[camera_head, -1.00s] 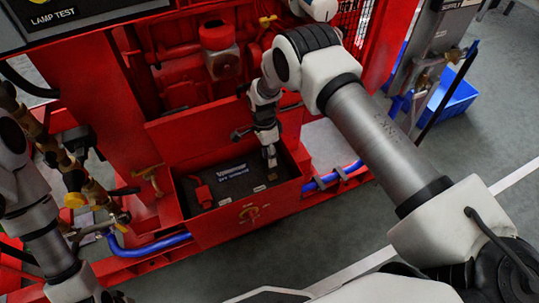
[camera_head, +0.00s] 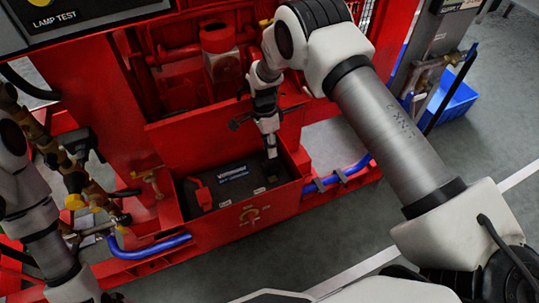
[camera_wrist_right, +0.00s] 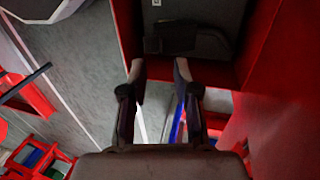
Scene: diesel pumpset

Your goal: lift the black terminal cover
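The black battery (camera_head: 232,182) sits in a red open-topped box, with a red terminal cover (camera_head: 201,195) at its left end. My right gripper (camera_head: 271,152) points down over the battery's right end. In the right wrist view its two fingers (camera_wrist_right: 159,70) are apart, with nothing between the tips. A dark piece that looks like the black terminal cover (camera_wrist_right: 169,38) lies just beyond the fingertips, on the battery top (camera_wrist_right: 205,14). In the head view I cannot pick it out clearly near the fingers. My left arm shows at the left edge; its gripper is out of the picture.
The red box wall (camera_head: 245,220) surrounds the battery, and a red panel (camera_head: 205,135) rises behind it. A blue hose (camera_head: 340,177) runs right of the box. Brass valves and pipes (camera_head: 75,180) stand at left. Open grey floor lies in front and right.

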